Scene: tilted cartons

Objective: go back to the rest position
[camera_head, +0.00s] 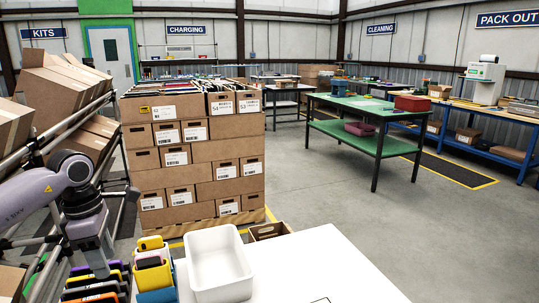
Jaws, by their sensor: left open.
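My left arm comes in from the left edge, and its gripper (103,268) points down at the lower left, over colourful cases in a bin. Its fingers are small and dark against the cases. It is open, and I see nothing held in it. My right gripper is not in view.
A white table (335,268) bears a white tray (218,264). Yellow and dark cases (152,262) stand left of the tray. Stacked cartons (192,150) rise behind. A rack with tilted cartons (60,85) is close on the left. Floor (420,225) is clear at right, near a green table (360,105).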

